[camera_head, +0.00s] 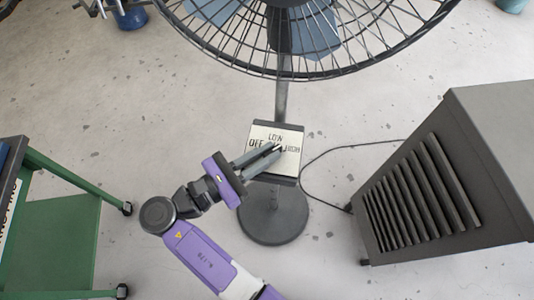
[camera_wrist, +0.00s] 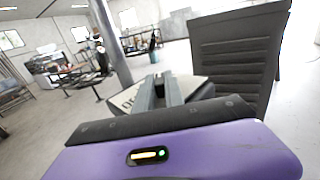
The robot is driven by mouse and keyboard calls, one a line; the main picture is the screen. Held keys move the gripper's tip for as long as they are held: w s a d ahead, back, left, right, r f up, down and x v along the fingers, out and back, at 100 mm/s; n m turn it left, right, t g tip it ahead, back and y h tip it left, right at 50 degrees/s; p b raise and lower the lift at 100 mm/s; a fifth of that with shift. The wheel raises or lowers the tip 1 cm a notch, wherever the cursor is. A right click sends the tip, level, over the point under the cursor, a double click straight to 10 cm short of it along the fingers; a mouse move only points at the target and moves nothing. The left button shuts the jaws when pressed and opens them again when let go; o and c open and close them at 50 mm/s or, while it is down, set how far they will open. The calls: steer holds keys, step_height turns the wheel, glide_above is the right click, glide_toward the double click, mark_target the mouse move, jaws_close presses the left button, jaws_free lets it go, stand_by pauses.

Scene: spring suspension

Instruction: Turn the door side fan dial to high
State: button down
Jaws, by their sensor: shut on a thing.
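The fan's control panel (camera_head: 290,134) is a pale plate in a dark frame on the fan's pole, with OFF at the left, LOW at the top and HIGH at the right. My gripper (camera_head: 277,151) reaches it from the lower left, fingertips at the middle of the plate. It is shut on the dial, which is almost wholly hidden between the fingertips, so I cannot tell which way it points. In the wrist view my gripper (camera_wrist: 160,88) covers most of the panel (camera_wrist: 130,96); only part of its lettering shows.
The caged fan head (camera_head: 318,38) is above the panel and its round base (camera_head: 273,220) below. A dark louvred unit (camera_head: 420,195) stands at the right, with a cable on the floor. A green wheeled cart (camera_head: 62,235) is at the left. Open floor lies between.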

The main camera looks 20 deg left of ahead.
steer(key=shift+w+a+m+g+h, duration=0.1)
steer(key=shift+m+g+h, duration=0.5)
steer(key=shift+g+h, duration=0.1)
steer(key=shift+w+a+m+g+h, duration=0.1)
steer(key=shift+m+g+h, duration=0.5)
steer(key=shift+h, duration=0.1)
steer(key=shift+d+m+g+h, duration=0.1)
steer(key=shift+m+g+h, duration=0.2)
steer(key=c, duration=1.4)
jaws_free()
steer(key=shift+c, duration=0.2)
steer(key=b+v, duration=0.1)
steer(key=v, duration=0.6)
steer(key=shift+s+a, duration=0.2)
steer(key=shift+a, duration=0.1)
